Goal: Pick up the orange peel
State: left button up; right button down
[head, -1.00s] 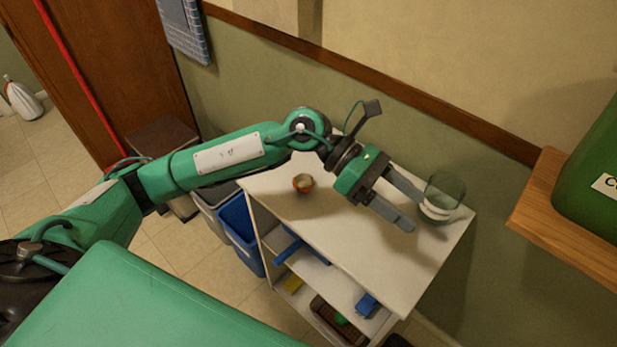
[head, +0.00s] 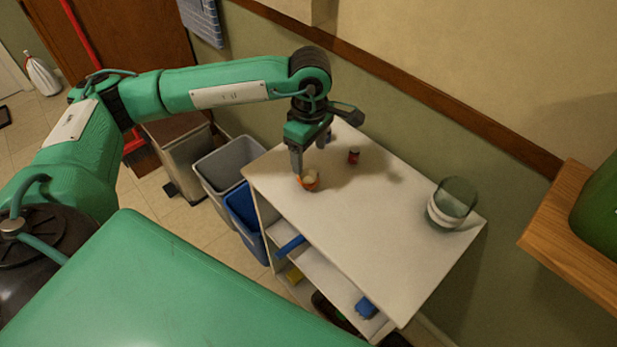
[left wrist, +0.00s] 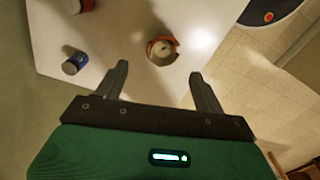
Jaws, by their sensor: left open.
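The orange peel (head: 309,180), a small curled orange cup with a pale inside, lies on the white top of the shelf cart (head: 370,236) near its left edge. My left gripper (head: 309,160) points down above that end of the cart, open and empty, with one fingertip close to the peel in the head view. In the left wrist view the peel (left wrist: 162,49) lies just beyond and between the spread fingertips of the left gripper (left wrist: 159,71), not held. The exact height gap is hard to tell. My right gripper is not in view.
A small red can (head: 353,156) stands right of the gripper. A small blue can (left wrist: 75,63) lies left of the fingers in the wrist view. A glass over white bowls (head: 453,205) stands at the cart's right end. Grey (head: 228,165) and blue (head: 243,214) bins stand left.

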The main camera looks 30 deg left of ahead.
aim_at(308, 175)
pick_arm(q)
jog(key=shift+f, duration=1.6)
jog(key=f+p, duration=0.1)
jog(key=f, duration=0.3)
jog(key=shift+s, duration=0.2)
jog(key=shift+f, duration=0.35)
jog(key=c, duration=1)
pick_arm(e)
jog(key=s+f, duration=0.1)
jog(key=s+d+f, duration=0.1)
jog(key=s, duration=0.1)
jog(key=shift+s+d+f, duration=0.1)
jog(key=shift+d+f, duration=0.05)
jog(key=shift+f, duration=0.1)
